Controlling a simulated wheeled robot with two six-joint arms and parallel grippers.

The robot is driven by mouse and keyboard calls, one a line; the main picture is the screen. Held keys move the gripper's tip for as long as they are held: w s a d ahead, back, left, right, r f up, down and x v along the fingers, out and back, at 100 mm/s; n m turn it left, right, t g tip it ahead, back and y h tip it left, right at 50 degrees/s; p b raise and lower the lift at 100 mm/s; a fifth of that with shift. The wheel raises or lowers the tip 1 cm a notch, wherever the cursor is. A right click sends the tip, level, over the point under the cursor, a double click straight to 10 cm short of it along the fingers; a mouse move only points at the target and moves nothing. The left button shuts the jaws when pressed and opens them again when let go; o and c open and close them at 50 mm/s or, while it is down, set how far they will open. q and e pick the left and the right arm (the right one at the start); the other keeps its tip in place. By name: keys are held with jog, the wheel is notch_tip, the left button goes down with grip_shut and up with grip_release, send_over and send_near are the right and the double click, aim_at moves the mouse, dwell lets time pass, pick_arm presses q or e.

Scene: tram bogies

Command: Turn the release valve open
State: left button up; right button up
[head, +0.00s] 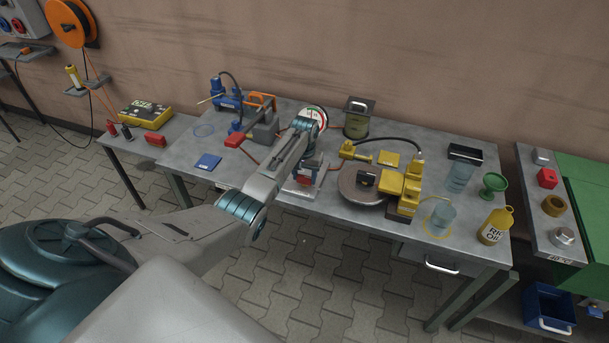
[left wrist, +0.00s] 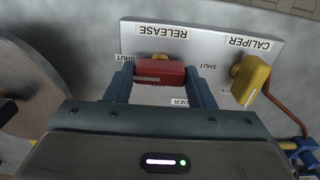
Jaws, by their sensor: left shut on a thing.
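My left gripper (left wrist: 160,88) is shut on the red handle (left wrist: 160,73) of the release valve, with one blue-grey finger at each end of it. The handle lies crosswise below the upside-down RELEASE label (left wrist: 163,31) in the left wrist view. A SHUT label shows to its right, and a small label at its left is partly covered by a finger. In the head view my left gripper (head: 306,168) is down at the valve plate (head: 301,190) on the bench, and my arm hides part of it. My right gripper is in neither view.
A yellow handle (left wrist: 250,80) sits beside the red one under the CALIPER label, with an orange-red hose near it. A round metal disc with a yellow caliper (head: 396,187) lies right of the plate.

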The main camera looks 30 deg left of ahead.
pick_arm(q)
jog(key=n+p, duration=0.2)
jog(key=n, duration=0.1)
jog(key=shift+r+n, duration=0.15)
jog(key=shift+n, duration=0.25)
jog(key=n+p, duration=0.2)
jog(key=n, duration=0.2)
jog(key=shift+n, duration=0.3)
jog(key=n+p, duration=0.2)
jog(key=n, duration=0.2)
jog(key=n+p, duration=0.1)
jog(key=n, duration=0.4)
jog(key=shift+n, duration=0.3)
jog(key=o, duration=1)
